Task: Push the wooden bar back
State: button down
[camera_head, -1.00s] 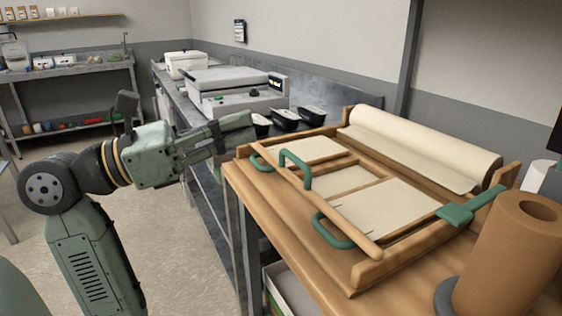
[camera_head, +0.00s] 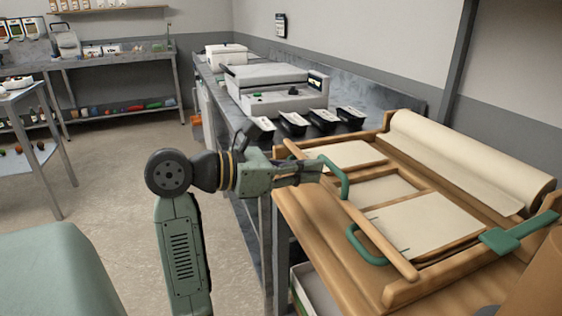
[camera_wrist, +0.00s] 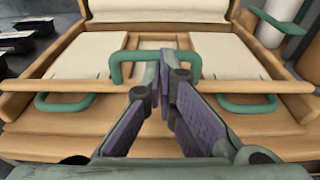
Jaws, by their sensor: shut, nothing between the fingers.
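The wooden bar (camera_head: 372,231) lies across the front of a wooden frame (camera_head: 473,285), and it crosses the wrist view (camera_wrist: 80,86) from side to side. A green upright handle (camera_head: 343,175) stands at the bar's middle. The handle also shows in the wrist view (camera_wrist: 117,68), with my fingers partly covering it. My gripper (camera_head: 318,165) is shut and empty. Its fingertips (camera_wrist: 166,72) are at the bar, in line with the handle's opening. I cannot tell whether they touch the bar or the handle.
Cream paper sheets (camera_head: 425,222) lie in the frame behind the bar. A paper roll (camera_head: 470,160) lies along the back. Green loops (camera_head: 362,248) sit low at the bar. A green lever (camera_head: 515,233) is at the right. Black trays (camera_head: 322,120) stand beyond the frame.

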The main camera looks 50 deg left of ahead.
jog(key=shift+x, duration=1)
jog(key=shift+w, duration=0.1)
